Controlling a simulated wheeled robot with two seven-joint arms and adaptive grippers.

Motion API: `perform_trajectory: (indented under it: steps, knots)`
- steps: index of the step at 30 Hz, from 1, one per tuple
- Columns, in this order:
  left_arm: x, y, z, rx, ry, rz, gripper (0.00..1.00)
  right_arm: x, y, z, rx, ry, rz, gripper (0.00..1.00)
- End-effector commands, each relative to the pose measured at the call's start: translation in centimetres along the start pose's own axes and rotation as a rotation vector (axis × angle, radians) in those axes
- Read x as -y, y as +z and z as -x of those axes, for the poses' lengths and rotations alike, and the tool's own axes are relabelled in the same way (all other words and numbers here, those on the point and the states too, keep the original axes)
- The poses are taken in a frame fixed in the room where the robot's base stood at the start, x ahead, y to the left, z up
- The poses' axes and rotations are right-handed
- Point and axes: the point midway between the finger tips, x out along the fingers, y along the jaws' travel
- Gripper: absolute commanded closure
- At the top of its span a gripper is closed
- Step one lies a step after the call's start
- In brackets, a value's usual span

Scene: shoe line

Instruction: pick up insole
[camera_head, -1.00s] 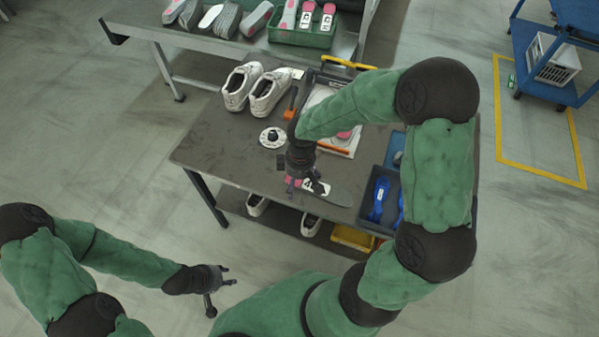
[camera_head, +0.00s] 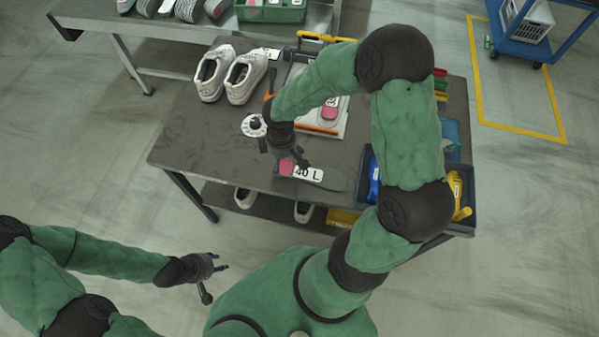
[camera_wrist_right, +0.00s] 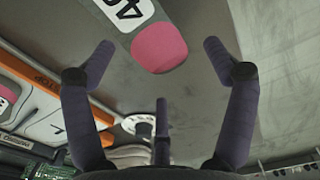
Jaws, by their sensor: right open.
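A dark grey insole (camera_head: 328,179) with a pink heel and a white label reading "40 L" lies flat on the workbench (camera_head: 200,140) near its front edge. My right gripper (camera_head: 288,160) is just above the insole's pink heel end. In the right wrist view the insole's pink heel (camera_wrist_right: 158,47) shows beyond and between the spread fingers of the right gripper (camera_wrist_right: 160,62), which is open and empty. My left gripper (camera_head: 218,281) hangs over the floor at the lower left, away from the bench. Its fingers look spread, with nothing between them.
White shoes (camera_head: 233,75) stand at the bench's back left, beside a round white disc (camera_head: 253,126). A white board (camera_head: 335,105) with another pink insole lies behind my right arm. A dark tray (camera_head: 462,190) with blue and yellow items is at the right.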

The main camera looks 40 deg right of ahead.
Motion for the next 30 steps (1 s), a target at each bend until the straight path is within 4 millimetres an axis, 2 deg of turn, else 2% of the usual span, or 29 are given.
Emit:
perform_trajectory:
  steps: [1,6,14,15,20,30]
  knots:
    - [0.3,0.0,-0.7,0.0,0.0,0.0,0.6,0.0,0.1,-1.2,0.002,-0.002,0.0,0.15]
    - [0.6,-0.1,-1.7,0.0,0.0,0.0,0.6,-0.1,0.0,-3.5,0.002,-0.002,-0.001,0.15]
    - [0.6,-0.1,-1.7,0.0,0.0,0.0,0.6,-0.1,0.0,-3.7,0.0,0.0,0.0,0.15]
    - [0.6,-0.1,-1.7,0.0,0.0,0.0,0.6,-0.1,0.0,-3.7,0.0,0.0,0.0,0.2]
    - [0.6,-0.1,-1.7,0.0,0.0,0.0,0.6,-0.1,0.0,-3.7,0.001,-0.001,0.0,0.65]
    - [0.6,-0.1,-1.7,0.0,0.0,0.0,0.6,0.0,0.1,-3.8,0.003,-0.004,0.001,0.66]
